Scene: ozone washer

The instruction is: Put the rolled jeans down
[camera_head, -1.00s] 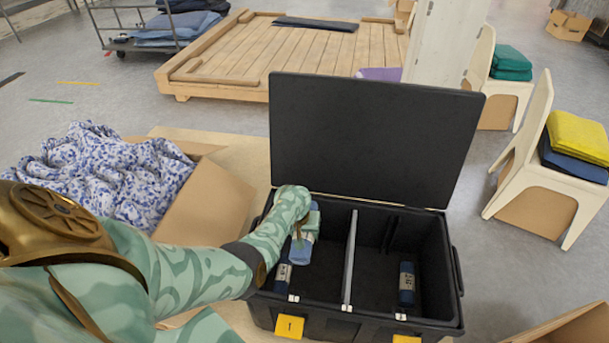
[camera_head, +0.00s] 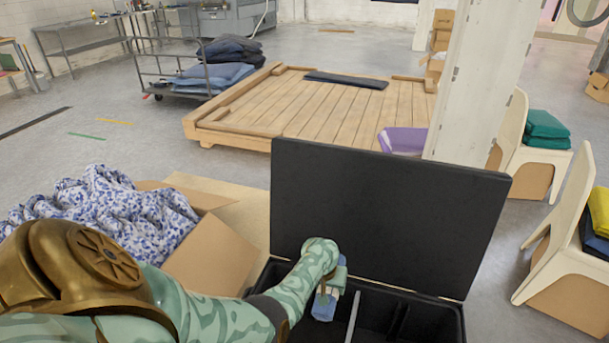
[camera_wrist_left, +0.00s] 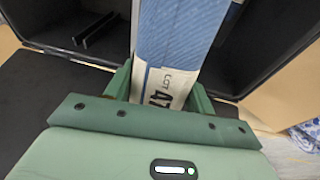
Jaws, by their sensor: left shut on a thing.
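The rolled jeans (camera_head: 324,306) are a light blue roll, held in my left gripper (camera_head: 330,284) over the left part of the black case (camera_head: 457,316). In the left wrist view the roll (camera_wrist_left: 182,32) has a pale label with "LOT 47" lettering and lies between the green fingers (camera_wrist_left: 158,90). The left gripper is shut on it. The case's lid (camera_head: 385,220) stands open behind the gripper. A grey divider (camera_head: 353,318) splits the inside of the case. The bottom of the case is cut off in the head view. My right gripper is out of view.
A cardboard box (camera_head: 212,255) with blue-and-white floral cloth (camera_head: 105,208) stands left of the case. Chairs with folded cloths (camera_head: 546,125) stand at the right. A wooden platform (camera_head: 320,108) lies behind the lid.

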